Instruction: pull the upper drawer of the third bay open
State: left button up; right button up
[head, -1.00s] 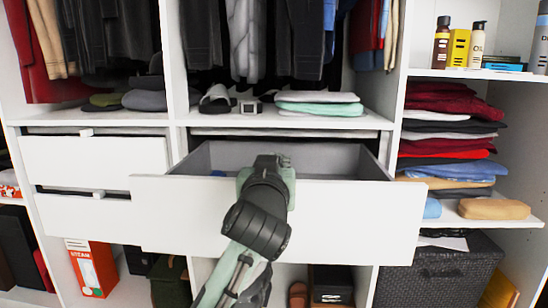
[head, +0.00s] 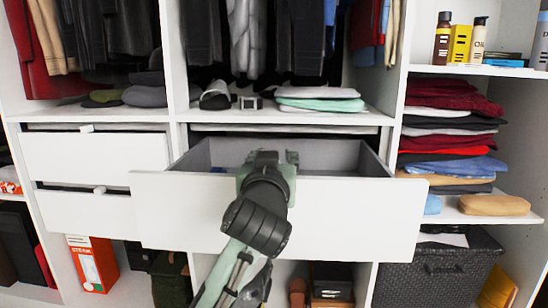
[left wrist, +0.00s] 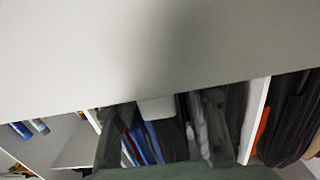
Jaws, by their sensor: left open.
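The upper drawer (head: 340,222) of the bay in the middle of the head view stands pulled out, with its grey inside (head: 330,156) showing behind the white front. My left gripper (head: 273,158) is at the middle of the front's top edge, and its arm hides part of the front. In the left wrist view its two dark fingers (left wrist: 165,105) are spread apart. A small pale block (left wrist: 157,107) shows between them, perhaps the handle. Contact cannot be told. No handle of this drawer shows in the head view. My right gripper is not in view.
Two shut white drawers (head: 95,158) are at the left. Folded clothes (head: 450,130) and bottles (head: 460,45) fill the right shelves. A dark woven basket (head: 440,275) stands at the lower right. Folded towels (head: 320,100) lie above the open drawer, with clothes hanging over them.

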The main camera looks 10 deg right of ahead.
pick_arm(q)
jog(key=v, duration=0.7)
jog(key=shift+s, duration=0.2)
